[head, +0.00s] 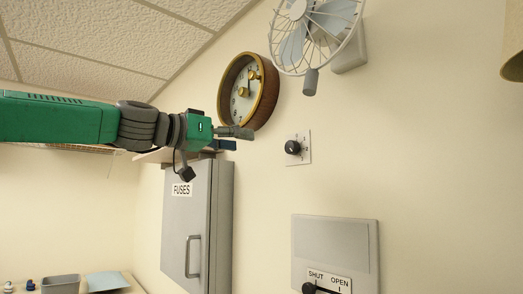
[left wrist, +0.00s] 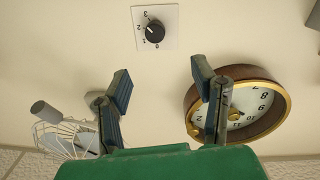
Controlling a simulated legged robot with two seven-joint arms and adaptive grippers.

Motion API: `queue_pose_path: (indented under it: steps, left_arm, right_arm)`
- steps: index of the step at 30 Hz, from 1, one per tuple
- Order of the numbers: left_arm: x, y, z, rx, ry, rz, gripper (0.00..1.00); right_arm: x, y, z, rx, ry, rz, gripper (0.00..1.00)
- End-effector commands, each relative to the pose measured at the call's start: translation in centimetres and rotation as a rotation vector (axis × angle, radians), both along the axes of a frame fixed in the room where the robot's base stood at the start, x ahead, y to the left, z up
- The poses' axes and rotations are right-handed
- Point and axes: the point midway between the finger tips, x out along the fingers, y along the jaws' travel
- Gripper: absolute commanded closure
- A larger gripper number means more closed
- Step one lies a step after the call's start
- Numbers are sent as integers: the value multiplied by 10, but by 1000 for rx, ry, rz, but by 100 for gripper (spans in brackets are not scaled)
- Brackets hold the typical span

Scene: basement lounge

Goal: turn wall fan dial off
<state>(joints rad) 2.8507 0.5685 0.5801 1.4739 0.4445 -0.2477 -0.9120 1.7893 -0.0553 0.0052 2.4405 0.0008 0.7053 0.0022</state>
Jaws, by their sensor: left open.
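The fan dial is a black knob (head: 292,147) on a small white plate on the wall, below the wall fan (head: 318,35). The left wrist view shows the knob (left wrist: 155,31) with numbers 0 to 3 around it; its light mark seems to point near 2, but it is too small to be sure. My left gripper (head: 243,139) is left of the dial in the head view, apart from it. In the left wrist view its two fingers (left wrist: 160,84) are spread and empty, with the dial beyond the gap between them. My right gripper is not in view.
A round wall clock (head: 266,92) is close to my left gripper. A grey fuse cabinet (head: 197,220) is below it. A grey panel (head: 335,240) with a SHUT/OPEN knob is below the dial. The wall around the dial is bare.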

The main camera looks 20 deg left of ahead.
Motion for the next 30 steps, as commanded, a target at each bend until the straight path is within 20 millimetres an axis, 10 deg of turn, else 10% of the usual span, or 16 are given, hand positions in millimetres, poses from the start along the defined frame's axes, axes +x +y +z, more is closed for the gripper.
queue_pose_path:
  steps: [18,30]
  left_arm:
    - [90,-63,2,-2,1,0,48]
    - [108,-79,1,-1,-1,0,48]
  right_arm:
    - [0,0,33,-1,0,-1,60]
    - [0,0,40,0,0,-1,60]
